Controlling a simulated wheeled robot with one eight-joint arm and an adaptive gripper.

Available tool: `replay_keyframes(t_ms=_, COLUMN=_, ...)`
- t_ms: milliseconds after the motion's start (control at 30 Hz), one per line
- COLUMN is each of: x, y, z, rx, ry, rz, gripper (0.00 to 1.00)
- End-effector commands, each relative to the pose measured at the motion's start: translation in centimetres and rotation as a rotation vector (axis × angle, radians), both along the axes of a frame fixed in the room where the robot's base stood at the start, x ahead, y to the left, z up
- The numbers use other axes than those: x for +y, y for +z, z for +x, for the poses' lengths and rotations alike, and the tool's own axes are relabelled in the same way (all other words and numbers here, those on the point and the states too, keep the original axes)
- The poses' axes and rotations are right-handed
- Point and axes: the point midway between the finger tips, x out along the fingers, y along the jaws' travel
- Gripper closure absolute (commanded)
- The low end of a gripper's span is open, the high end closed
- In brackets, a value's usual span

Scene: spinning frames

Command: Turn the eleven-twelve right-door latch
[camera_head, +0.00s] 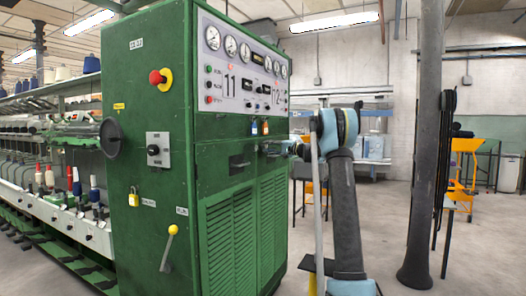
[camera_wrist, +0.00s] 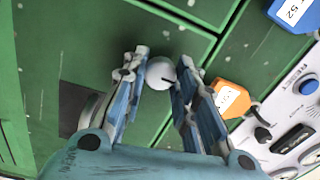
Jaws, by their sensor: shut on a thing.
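The green cabinet (camera_head: 222,140) numbered 11 and 12 has two louvred doors on its front. The right-door latch shows in the wrist view as a pale round knob (camera_wrist: 160,72) against the green door. My gripper (camera_wrist: 162,80) has a blue-grey finger on each side of this knob and is shut on it. In the head view my gripper (camera_head: 290,149) is at the upper part of the right door, small and partly merged with the latch. A dark recessed patch (camera_wrist: 84,76) lies left of the fingers in the wrist view. The rest of the latch is largely hidden by the fingers.
The left-door latch (camera_head: 238,164) sits on the neighbouring door. A gauge and button panel (camera_head: 245,65) is above. A dark column (camera_head: 428,150) stands to the right.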

Motion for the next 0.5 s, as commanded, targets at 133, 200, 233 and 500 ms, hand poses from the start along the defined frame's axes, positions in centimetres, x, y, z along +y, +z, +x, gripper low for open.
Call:
replay_keyframes(t_ms=133, x=-0.15, y=-0.29, z=0.0, rx=-0.004, ry=0.0, rz=-0.008, gripper=1.0)
replay_keyframes(t_ms=200, x=-0.31, y=-0.29, z=0.02, rx=-0.004, ry=-0.001, rz=-0.008, gripper=1.0)
replay_keyframes(t_ms=233, x=-0.31, y=-0.29, z=0.02, rx=-0.004, ry=-0.001, rz=-0.008, gripper=1.0)
replay_keyframes(t_ms=500, x=-0.4, y=-0.23, z=0.04, rx=-0.004, ry=-0.003, rz=-0.006, gripper=0.52)
